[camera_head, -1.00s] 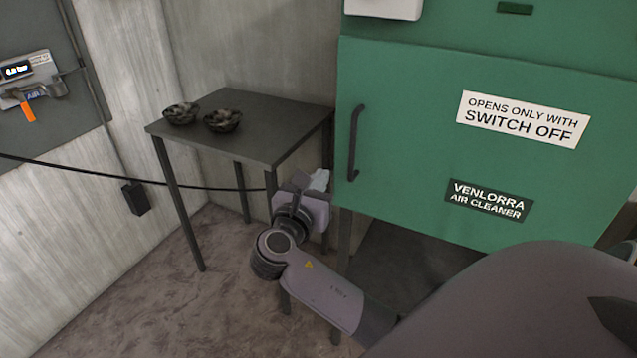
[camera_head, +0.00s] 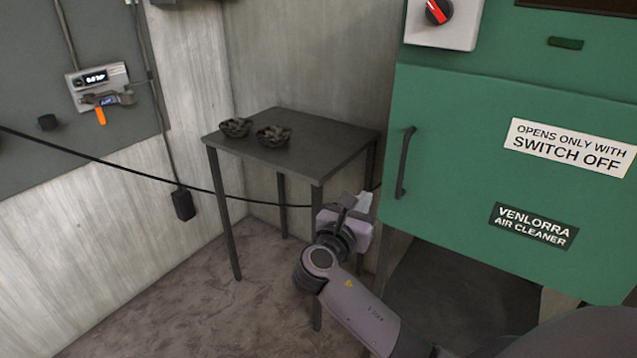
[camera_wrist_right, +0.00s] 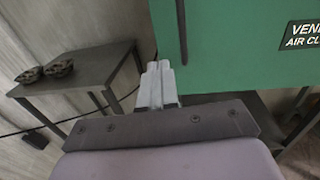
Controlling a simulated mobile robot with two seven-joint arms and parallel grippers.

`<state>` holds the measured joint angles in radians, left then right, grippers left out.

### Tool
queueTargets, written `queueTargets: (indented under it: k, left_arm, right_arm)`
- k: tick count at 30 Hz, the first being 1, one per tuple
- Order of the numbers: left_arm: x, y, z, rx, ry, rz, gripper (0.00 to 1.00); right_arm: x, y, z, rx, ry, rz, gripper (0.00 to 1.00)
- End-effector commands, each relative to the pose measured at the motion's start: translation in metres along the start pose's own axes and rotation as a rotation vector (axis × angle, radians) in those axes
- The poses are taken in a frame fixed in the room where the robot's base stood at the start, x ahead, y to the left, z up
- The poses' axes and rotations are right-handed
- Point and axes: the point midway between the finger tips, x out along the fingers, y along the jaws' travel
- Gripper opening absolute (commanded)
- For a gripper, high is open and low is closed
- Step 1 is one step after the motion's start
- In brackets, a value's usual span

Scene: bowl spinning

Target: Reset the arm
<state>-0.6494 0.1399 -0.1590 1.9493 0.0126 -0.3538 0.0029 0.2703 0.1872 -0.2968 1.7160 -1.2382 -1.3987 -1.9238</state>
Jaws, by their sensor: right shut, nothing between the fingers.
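My right arm comes up from the bottom right in the head view, with its right gripper (camera_head: 362,203) in front of the table's right side and left of the green cabinet. In the right wrist view the fingers of the right gripper (camera_wrist_right: 158,82) are together, with nothing between them. My left gripper is not in view.
The green cabinet (camera_head: 460,150) has a vertical handle (camera_head: 404,162) and a red switch (camera_head: 438,12). A black cable (camera_head: 100,167) crosses the left side. Floor at lower left is clear.

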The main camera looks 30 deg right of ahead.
Motion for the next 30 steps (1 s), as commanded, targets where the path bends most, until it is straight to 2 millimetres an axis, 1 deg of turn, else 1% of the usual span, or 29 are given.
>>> queueTargets:
  k: [5,8,11,14,15,17,18,20,21,25,27,30]
  left_arm:
    - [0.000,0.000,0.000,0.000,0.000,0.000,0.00]
    - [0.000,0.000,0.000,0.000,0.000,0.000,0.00]
    - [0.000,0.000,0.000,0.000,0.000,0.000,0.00]
    - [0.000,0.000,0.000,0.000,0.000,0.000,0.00]
    - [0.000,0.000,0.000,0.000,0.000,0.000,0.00]
    - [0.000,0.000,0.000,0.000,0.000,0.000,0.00]
    - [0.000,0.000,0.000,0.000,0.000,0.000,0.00]
    - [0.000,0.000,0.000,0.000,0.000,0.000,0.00]
    - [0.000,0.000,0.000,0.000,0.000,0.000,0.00]
    - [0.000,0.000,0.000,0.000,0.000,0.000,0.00]
    - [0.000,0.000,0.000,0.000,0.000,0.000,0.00]
    - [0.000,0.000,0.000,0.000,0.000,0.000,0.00]
  right_arm:
    - [0.000,0.000,0.000,0.001,0.001,0.001,0.00]
    - [-0.002,0.001,-0.011,0.029,0.026,0.024,0.00]
    - [-0.009,0.003,-0.041,0.119,0.106,0.091,0.00]
    - [-0.026,0.005,-0.086,0.288,0.255,0.177,0.00]
    - [-0.035,0.005,-0.106,0.370,0.329,0.205,0.00]
    - [-0.051,0.003,-0.134,0.503,0.447,0.233,0.00]
    - [-0.063,0.002,-0.152,0.594,0.528,0.242,0.00]
    - [-0.082,-0.003,-0.176,0.733,0.651,0.239,0.00]
    - [-0.095,-0.006,-0.190,0.827,0.734,0.227,0.00]
    - [-0.140,-0.022,-0.229,1.148,1.000,0.126,0.00]
    - [-0.164,-0.032,-0.243,1.325,1.135,0.035,0.00]
    - [-0.196,-0.049,-0.257,1.576,1.306,-0.137,0.00]
